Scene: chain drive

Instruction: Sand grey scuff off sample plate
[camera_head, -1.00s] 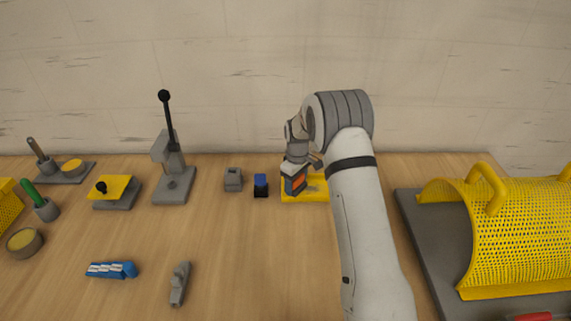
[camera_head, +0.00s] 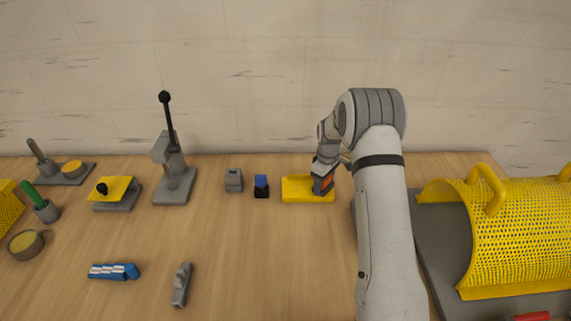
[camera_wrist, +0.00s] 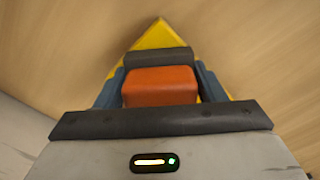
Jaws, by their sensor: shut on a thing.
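My gripper (camera_head: 322,186) is shut on an orange block with a dark grey part, seemingly a sanding block (camera_wrist: 160,86). In the wrist view the block sits between the two blue-grey fingers. The yellow sample plate (camera_head: 298,189) lies on the table, and the block is at its right end. I cannot tell whether the block touches the plate. In the wrist view a corner of the yellow plate (camera_wrist: 160,36) shows beyond the block. I see no grey scuff; part of the plate is hidden by my gripper and the block.
A small blue-topped block (camera_head: 261,186) and a grey block (camera_head: 234,180) stand left of the plate. A grey lever press (camera_head: 174,184) stands farther left. A yellow perforated guard (camera_head: 520,235) on a dark base fills the right. The table's front middle is clear.

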